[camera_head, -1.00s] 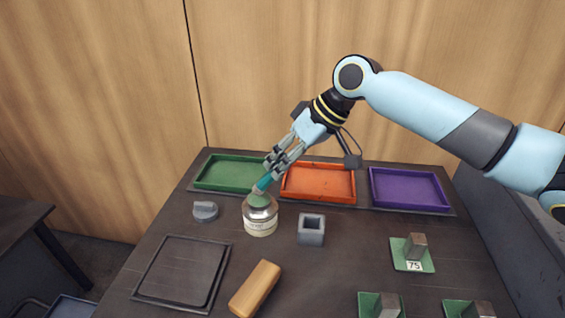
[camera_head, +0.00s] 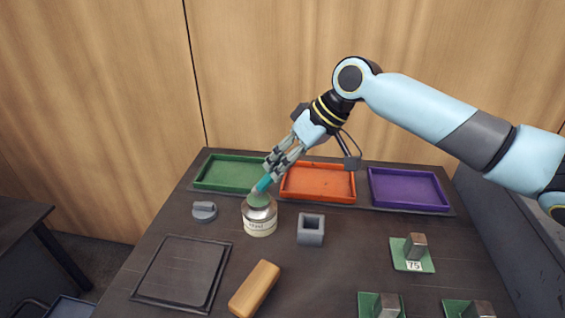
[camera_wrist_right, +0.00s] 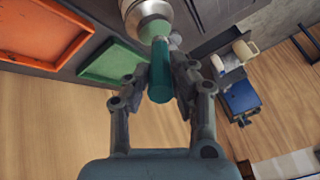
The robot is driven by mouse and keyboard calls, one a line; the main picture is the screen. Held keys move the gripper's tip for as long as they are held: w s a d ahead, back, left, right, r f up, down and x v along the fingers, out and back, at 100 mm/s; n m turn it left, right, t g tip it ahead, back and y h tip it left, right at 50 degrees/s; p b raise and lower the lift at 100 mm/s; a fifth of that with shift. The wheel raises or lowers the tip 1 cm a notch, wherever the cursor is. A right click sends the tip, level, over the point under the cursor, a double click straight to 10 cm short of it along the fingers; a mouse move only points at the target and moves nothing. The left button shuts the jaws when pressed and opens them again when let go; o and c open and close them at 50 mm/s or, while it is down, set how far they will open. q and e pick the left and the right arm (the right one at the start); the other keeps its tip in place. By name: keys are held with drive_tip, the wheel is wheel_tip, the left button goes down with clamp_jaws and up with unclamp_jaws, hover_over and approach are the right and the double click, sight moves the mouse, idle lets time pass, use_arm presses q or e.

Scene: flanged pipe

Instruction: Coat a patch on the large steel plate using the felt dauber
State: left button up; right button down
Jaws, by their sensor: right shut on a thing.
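My right gripper (camera_head: 277,165) is shut on the teal handle of the felt dauber (camera_head: 263,184). The dauber is tilted, and its lower end is at the mouth of a glass jar (camera_head: 260,217) with a cream label. In the right wrist view the teal handle (camera_wrist_right: 160,88) sits between the fingers, with the jar (camera_wrist_right: 146,12) just beyond it. The dauber's tip is hidden at the jar. A dark square plate (camera_head: 183,270) lies flat at the front left; I take it to be the large steel plate. My left gripper is out of view.
Green (camera_head: 232,172), orange (camera_head: 318,182) and purple (camera_head: 408,188) trays line the back. A grey square holder (camera_head: 311,230) stands right of the jar, a grey knob-like piece (camera_head: 204,211) left of it. A wooden block (camera_head: 254,289) lies in front. Green pads with metal blocks (camera_head: 413,252) sit at right.

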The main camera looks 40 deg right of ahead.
drive_tip(key=shift+f, duration=0.5)
idle(0.3)
drive_tip(key=shift+f, duration=0.1)
idle(1.5)
wheel_tip(320, 180, up, 7)
drive_tip(key=p, duration=0.8)
idle(0.7)
